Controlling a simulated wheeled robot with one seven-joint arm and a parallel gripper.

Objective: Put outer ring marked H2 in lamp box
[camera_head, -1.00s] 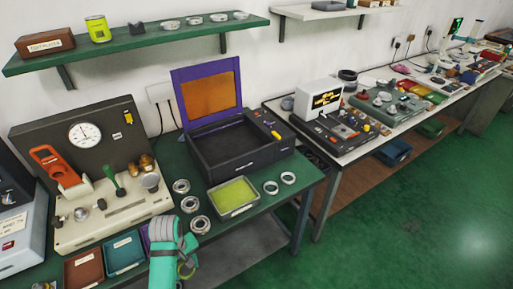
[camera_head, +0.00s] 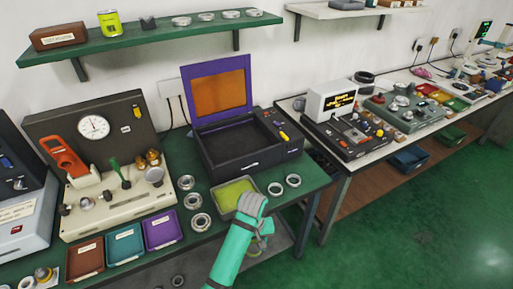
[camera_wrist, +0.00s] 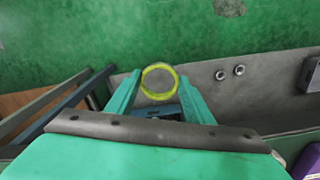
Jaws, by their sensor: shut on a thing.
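My gripper (camera_head: 261,243) is in front of the bench's front edge, near the green-yellow tray. In the wrist view my gripper (camera_wrist: 160,84) has both fingers closed on a yellow-green ring (camera_wrist: 145,82). The ring is held out beyond the bench, over the lower shelf and floor. In the head view it is mostly hidden by my gripper, and no marking on it is legible. The lamp box (camera_head: 223,164) is black and stands on the bench behind and left of my gripper. Its purple lid with an orange window (camera_head: 218,92) is raised, and its dark inside looks empty.
The shallow tray (camera_head: 222,211) of yellow-green liquid lies before the lamp box. Two rings (camera_head: 293,180) lie right of it and several bearings (camera_head: 193,201) left. Brown, teal and purple trays (camera_head: 163,230) and a gauge fixture (camera_head: 118,205) fill the left. A shelf (camera_head: 150,45) hangs above.

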